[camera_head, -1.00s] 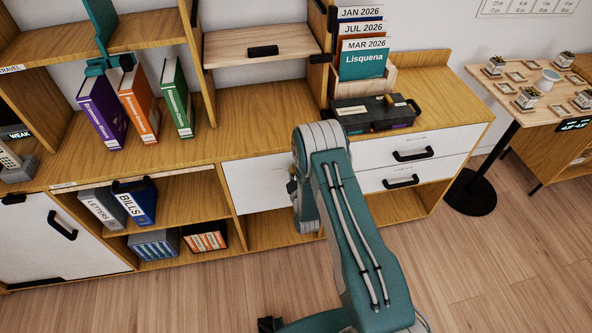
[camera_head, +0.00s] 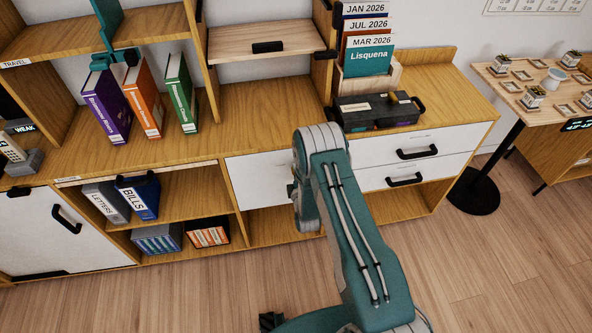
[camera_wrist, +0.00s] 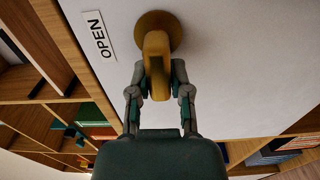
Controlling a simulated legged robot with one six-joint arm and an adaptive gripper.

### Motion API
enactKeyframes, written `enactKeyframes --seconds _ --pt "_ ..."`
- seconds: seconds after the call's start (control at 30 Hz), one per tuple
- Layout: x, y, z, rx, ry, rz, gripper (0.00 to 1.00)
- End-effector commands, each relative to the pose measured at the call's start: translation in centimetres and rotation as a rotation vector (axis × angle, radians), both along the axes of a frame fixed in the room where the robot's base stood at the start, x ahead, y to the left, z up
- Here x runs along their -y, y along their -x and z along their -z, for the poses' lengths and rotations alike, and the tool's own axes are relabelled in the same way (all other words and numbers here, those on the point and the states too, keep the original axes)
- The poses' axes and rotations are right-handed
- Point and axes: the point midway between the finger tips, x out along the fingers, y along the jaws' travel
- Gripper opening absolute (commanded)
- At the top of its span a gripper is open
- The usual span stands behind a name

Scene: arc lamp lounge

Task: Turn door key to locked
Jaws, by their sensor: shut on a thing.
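A brass key (camera_wrist: 156,50) sits in a round brass plate (camera_wrist: 165,28) on a white door (camera_wrist: 225,70), in the wrist view. My gripper (camera_wrist: 160,84) is shut on the key, a finger on either side of its bow. A label reading OPEN (camera_wrist: 98,36) is on the door left of the key. In the head view the white door (camera_head: 258,178) shows in the cabinet's lower middle. My arm covers its right part, and the key is hidden there.
White drawers (camera_head: 415,152) with black handles are to the right, under a dark case (camera_head: 378,110). Binders (camera_head: 138,198) stand on an open shelf to the left. Books (camera_head: 142,98) stand on the cabinet top. Wooden floor in front is clear.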

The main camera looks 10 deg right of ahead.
Motion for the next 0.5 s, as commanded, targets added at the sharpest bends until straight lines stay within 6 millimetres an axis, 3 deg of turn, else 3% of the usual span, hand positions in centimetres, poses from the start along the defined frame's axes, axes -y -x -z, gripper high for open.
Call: enactKeyframes --seconds 0.5 --pt "-0.33 0.15 0.44 -0.011 0.034 -0.009 0.00"
